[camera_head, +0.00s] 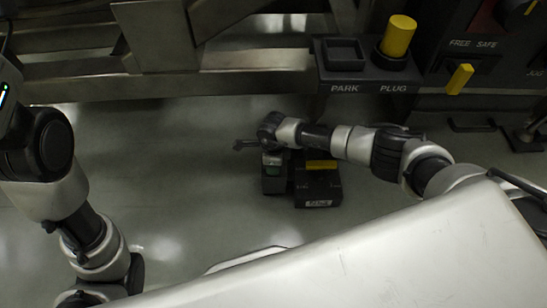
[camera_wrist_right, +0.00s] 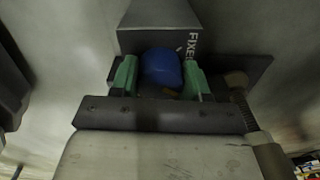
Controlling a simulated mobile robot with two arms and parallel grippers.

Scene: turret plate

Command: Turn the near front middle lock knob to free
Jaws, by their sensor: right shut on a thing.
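A yellow knob handle (camera_head: 460,78) stands on the dark panel at the upper right, below the words FREE and SAFE. It slants a little, and I cannot tell which word it is set to. My right gripper (camera_head: 272,168) is well to the left of it, low over the floor beside dark boxes. In the right wrist view my right gripper (camera_wrist_right: 161,77) has its green fingertips shut on a rounded blue thing (camera_wrist_right: 161,67). The blue thing is hidden in the head view. My left arm is at the lower left, its gripper out of view.
A dark box (camera_head: 318,187) with a yellow top part and white label stands by my right gripper. A dark block (camera_wrist_right: 158,17) marked FIXE shows in the wrist view. A PARK socket (camera_head: 344,54) and yellow PLUG cylinder (camera_head: 398,36) sit on the ledge. Grey beams (camera_head: 160,80) cross behind.

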